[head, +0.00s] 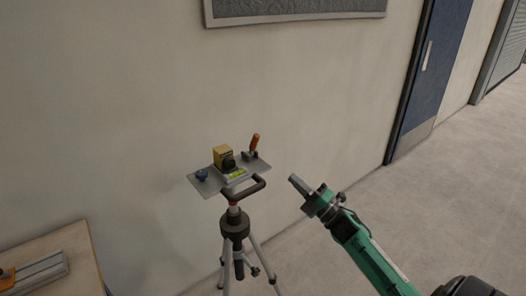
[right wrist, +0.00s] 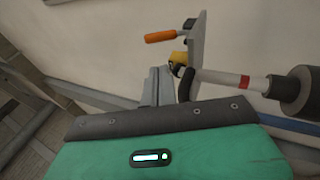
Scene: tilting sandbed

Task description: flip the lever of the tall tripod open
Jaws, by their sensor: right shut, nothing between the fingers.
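The tall tripod (head: 235,225) stands in front of the wall with a flat grey plate (head: 262,166) on top. The lever (head: 255,143), with an orange handle, stands roughly upright near the plate's far right edge. In the right wrist view the orange lever (right wrist: 160,37) sticks out from the plate (right wrist: 197,45), which appears turned on its side. My right gripper (head: 293,181) is shut and empty, to the right of the plate and apart from the lever. Its fingers show in the right wrist view (right wrist: 158,80). My left gripper is not in view.
A wooden table (head: 75,250) with a metal rail is at the lower left. Free floor (head: 440,190) lies to the right.

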